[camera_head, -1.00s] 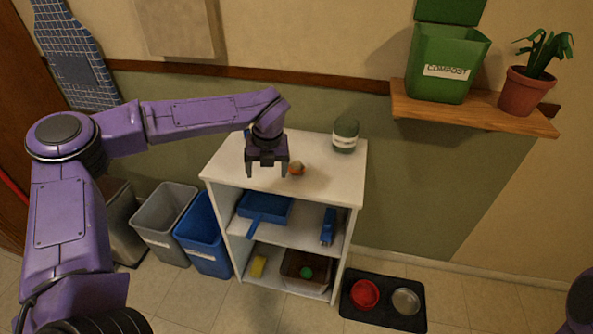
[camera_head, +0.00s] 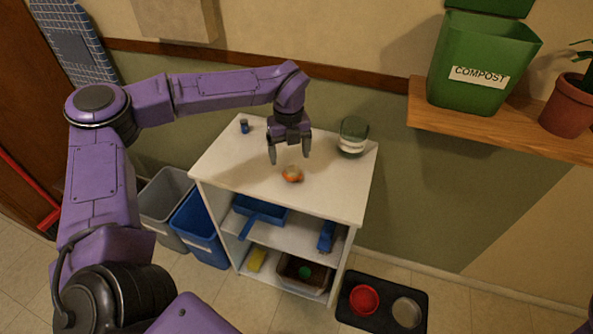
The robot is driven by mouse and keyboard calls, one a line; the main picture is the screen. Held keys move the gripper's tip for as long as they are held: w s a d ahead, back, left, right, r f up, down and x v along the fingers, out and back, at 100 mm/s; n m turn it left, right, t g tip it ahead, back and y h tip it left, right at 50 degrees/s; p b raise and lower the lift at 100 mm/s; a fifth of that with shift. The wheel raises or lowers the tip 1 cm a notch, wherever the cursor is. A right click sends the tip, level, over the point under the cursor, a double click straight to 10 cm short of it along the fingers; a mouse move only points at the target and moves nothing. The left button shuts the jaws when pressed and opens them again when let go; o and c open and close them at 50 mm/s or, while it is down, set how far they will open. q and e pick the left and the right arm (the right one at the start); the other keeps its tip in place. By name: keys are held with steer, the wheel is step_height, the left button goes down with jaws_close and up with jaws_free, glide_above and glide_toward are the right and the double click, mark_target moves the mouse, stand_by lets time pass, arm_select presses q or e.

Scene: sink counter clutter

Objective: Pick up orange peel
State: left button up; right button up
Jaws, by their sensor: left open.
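The orange peel (camera_head: 292,174), a small orange and pale piece, lies on the white top of the shelf unit (camera_head: 240,180), near its middle. My left gripper (camera_head: 290,158) is open and empty, pointing down above and just behind the peel. Its two dark fingers are apart, and the peel is not between them as far as this view shows. My right gripper is not in view.
A green-and-white jar (camera_head: 353,136) stands to the right on the shelf top, and a small blue item (camera_head: 244,126) stands at the back left. A green compost bin (camera_head: 478,62) sits on a wooden wall shelf (camera_head: 440,117) at right. The front shelf top is clear.

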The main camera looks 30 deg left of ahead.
mark_target(292, 170)
arm_select(q)
steer(key=f, duration=0.2)
steer(key=f+p, duration=0.1)
steer(key=f, duration=0.3)
steer(key=shift+d+f, duration=0.35)
steer(key=shift+f, duration=0.05)
steer(key=c, duration=1.1)
